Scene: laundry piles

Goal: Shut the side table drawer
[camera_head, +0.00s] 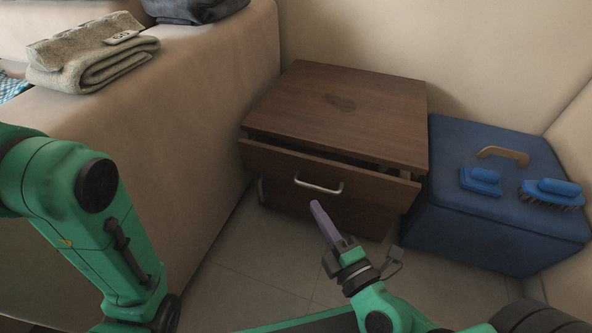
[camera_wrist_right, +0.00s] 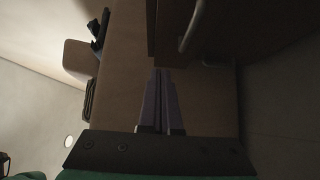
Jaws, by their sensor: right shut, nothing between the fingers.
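The brown wooden side table (camera_head: 362,100) stands against the wall in the head view. Its upper drawer (camera_head: 272,160) is pulled partly out, with a dark gap under the tabletop. The drawer has a silver bar handle (camera_head: 318,186), which also shows at the top of the right wrist view (camera_wrist_right: 190,25). My right gripper (camera_head: 316,206) is shut and empty, its purple fingers just in front of and below the handle, apart from it as far as I can tell. Its closed fingers show in the wrist view (camera_wrist_right: 160,75). My left gripper is out of view; only its arm shows.
A blue box (camera_head: 440,220) with a wooden handle and blue brushes (camera_head: 551,193) stands right of the table. A beige sofa (camera_head: 200,130) with a folded towel (camera_head: 90,55) is on the left. Tiled floor (camera_head: 265,265) lies open in front of the table.

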